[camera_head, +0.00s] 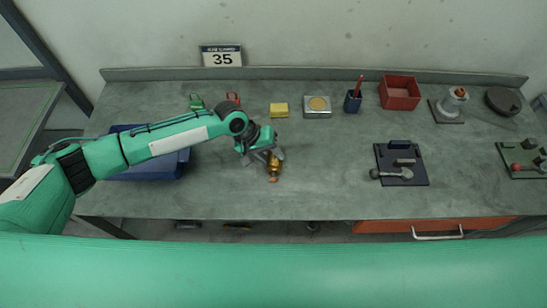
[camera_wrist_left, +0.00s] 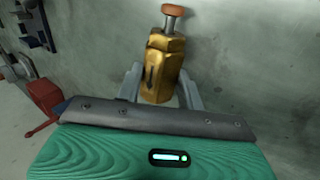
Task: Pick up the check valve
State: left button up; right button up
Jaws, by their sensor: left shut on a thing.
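The check valve is a brass body with a copper-coloured end. In the head view the check valve (camera_head: 274,167) is at the middle-left of the grey bench, at the tip of my left arm. My left gripper (camera_head: 267,155) is shut on it. In the left wrist view the check valve (camera_wrist_left: 163,65) stands between the two grey fingers of my left gripper (camera_wrist_left: 160,88), with its copper-coloured end pointing away. Whether it touches the bench I cannot tell. My right gripper is not in view.
A blue bin (camera_head: 150,170) lies partly under my left arm. At the back are a yellow block (camera_head: 279,110), a square scale-like box (camera_head: 317,113), a pen cup (camera_head: 352,103) and a red bin (camera_head: 399,101). A dark tool board (camera_head: 405,180) lies right. The bench centre is clear.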

pick_arm(q)
notch_tip(320, 180, up, 20)
jog(key=b, duration=0.4)
dwell(0.4)
jog(key=shift+p, duration=0.55)
jog(key=b, duration=0.2)
send_over(270, 156)
jog(key=shift+f, duration=5.45)
